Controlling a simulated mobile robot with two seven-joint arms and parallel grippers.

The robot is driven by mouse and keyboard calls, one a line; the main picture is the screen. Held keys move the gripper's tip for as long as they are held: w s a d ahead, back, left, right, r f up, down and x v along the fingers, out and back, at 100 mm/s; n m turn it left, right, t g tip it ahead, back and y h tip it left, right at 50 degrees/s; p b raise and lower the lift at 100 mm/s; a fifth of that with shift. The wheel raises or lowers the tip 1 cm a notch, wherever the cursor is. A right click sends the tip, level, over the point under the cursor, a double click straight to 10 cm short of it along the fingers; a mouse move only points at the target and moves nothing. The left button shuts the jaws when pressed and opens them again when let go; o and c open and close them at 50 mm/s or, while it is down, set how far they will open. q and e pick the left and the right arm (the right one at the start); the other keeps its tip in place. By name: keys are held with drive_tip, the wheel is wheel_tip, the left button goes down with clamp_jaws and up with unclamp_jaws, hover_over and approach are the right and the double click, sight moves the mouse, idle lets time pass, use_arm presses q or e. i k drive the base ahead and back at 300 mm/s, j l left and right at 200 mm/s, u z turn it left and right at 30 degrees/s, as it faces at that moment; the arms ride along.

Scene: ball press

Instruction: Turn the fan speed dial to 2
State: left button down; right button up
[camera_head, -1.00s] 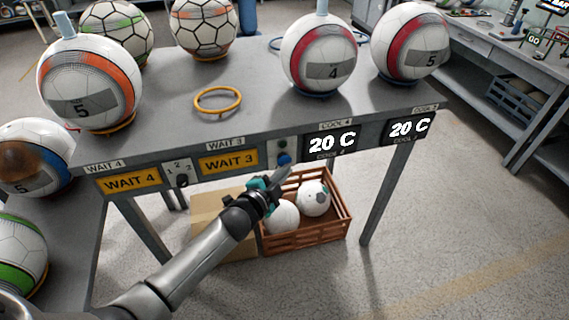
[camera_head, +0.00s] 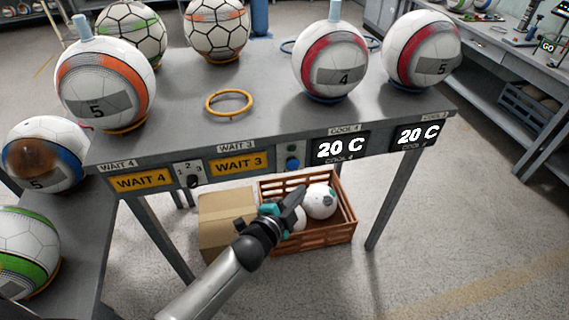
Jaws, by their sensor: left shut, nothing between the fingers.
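The dial (camera_head: 193,181) is a small dark knob on a pale plate marked 1, 2 and 3, set in the table's front edge between the WAIT 4 and WAIT 3 signs. Its exact pointer setting is too small to tell. My left gripper (camera_head: 297,196) is shut and empty. It is in front of the table, to the right of the dial and lower in the picture, apart from it. It shows over the brown crate. My right gripper is not in view.
A blue button (camera_head: 292,163) sits right of the WAIT 3 sign (camera_head: 240,164). Several balls and a yellow ring (camera_head: 229,103) are on the table (camera_head: 190,125). A cardboard box (camera_head: 226,215) and a brown crate (camera_head: 322,238) with white balls stand below.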

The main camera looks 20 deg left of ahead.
sight(192, 180)
drive_tip(key=u, duration=1.45)
